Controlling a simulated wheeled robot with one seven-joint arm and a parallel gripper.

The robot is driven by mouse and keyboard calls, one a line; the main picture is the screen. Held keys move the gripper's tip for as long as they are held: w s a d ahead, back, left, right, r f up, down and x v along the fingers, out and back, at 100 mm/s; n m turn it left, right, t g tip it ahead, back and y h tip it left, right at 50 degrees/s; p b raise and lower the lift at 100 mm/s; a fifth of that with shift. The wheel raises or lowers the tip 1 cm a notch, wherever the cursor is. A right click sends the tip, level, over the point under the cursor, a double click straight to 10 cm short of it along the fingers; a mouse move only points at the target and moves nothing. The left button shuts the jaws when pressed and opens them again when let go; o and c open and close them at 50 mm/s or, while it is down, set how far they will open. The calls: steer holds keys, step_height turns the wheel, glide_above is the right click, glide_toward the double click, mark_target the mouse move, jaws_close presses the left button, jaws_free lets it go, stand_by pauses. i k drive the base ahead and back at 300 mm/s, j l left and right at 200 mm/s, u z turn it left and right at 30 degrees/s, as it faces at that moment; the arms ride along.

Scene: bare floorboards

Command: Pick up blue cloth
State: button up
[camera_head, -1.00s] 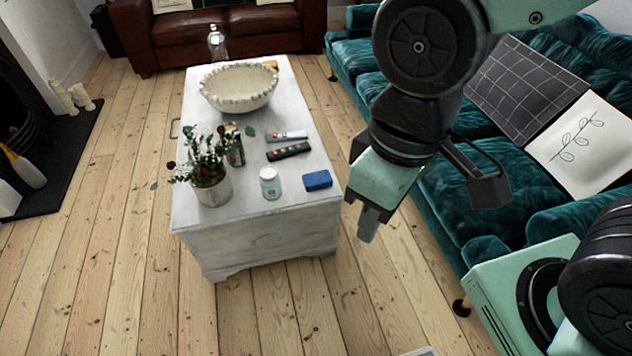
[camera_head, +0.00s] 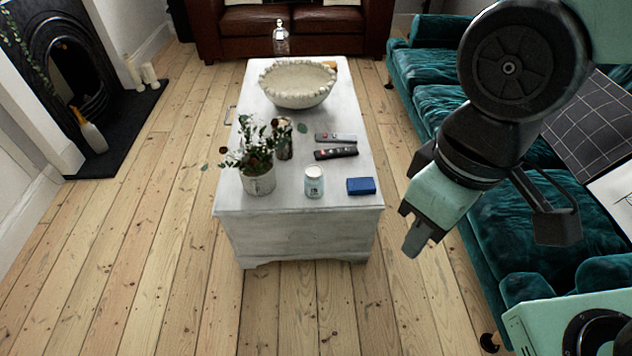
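The blue cloth (camera_head: 361,186) is a small folded blue block lying flat near the front right corner of the white coffee table (camera_head: 290,222). My gripper (camera_head: 414,240) hangs to the right of the table, pointing down, in front of the sofa. It is apart from the cloth and holds nothing that I can see. Its fingers look close together, but the angle hides any gap between them.
On the table are a white jar (camera_head: 314,182) left of the cloth, a potted plant (camera_head: 257,180), dark remotes (camera_head: 335,153) and a large bowl (camera_head: 297,86). A teal sofa (camera_head: 500,215) stands right. Floorboards (camera_head: 170,240) in front and left are clear.

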mark_target(354, 186)
steer(key=i+j, duration=0.45)
steer(key=i, duration=0.15)
steer(key=i+j, duration=0.5)
steer(key=i+l+z, duration=0.05)
